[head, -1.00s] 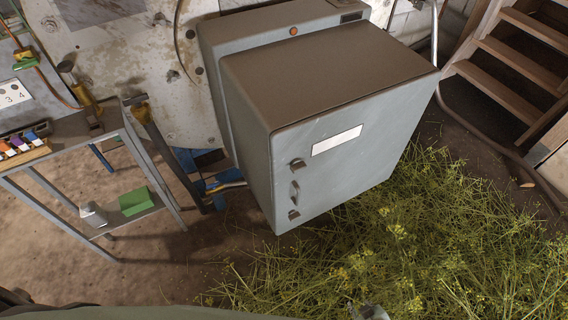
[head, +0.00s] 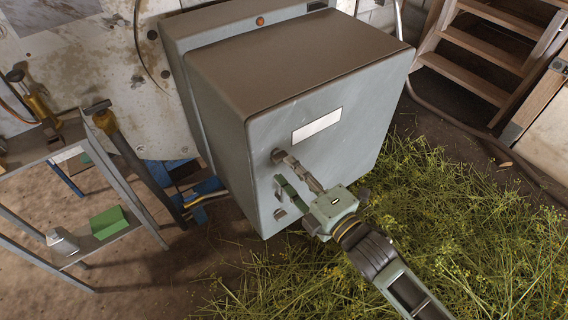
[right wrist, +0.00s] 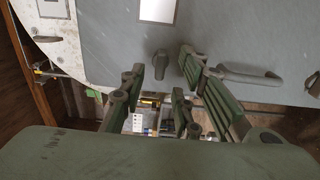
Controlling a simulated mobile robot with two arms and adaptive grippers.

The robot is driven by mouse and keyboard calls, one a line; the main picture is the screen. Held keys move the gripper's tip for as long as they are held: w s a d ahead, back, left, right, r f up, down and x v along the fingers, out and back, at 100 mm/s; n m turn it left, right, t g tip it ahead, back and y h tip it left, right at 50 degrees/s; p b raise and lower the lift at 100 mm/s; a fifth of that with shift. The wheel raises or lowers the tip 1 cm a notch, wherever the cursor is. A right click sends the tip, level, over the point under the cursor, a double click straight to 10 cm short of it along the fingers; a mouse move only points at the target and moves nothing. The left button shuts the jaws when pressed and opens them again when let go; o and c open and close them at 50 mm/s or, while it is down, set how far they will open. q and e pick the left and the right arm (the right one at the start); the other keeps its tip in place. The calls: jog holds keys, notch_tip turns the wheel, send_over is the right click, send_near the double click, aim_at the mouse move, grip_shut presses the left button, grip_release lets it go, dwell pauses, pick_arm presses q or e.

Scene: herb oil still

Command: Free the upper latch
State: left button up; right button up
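The grey cabinet (head: 330,140) has a closed front door with an upper latch (head: 277,155), a handle below it and a lower latch (head: 280,213) along its left edge. My right gripper (head: 284,169) is open in front of the door's left side, its fingertips at the upper latch. In the right wrist view, the dark upper latch (right wrist: 160,64) shows between the two spread fingertips, with a gap on each side. The handle (right wrist: 248,76) shows to its right, partly behind a finger. Whether the fingers touch the door is unclear. My left gripper is not in view.
A metal shelf table (head: 130,185) with a green block (head: 108,222) stands at left, a hammer (head: 125,145) near its corner. Cut herbs (head: 450,220) cover the floor at right. Wooden steps (head: 480,60) stand at the back right.

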jog(key=b+x, duration=0.1)
jog(key=x, duration=0.3)
grip_shut()
dwell(0.4)
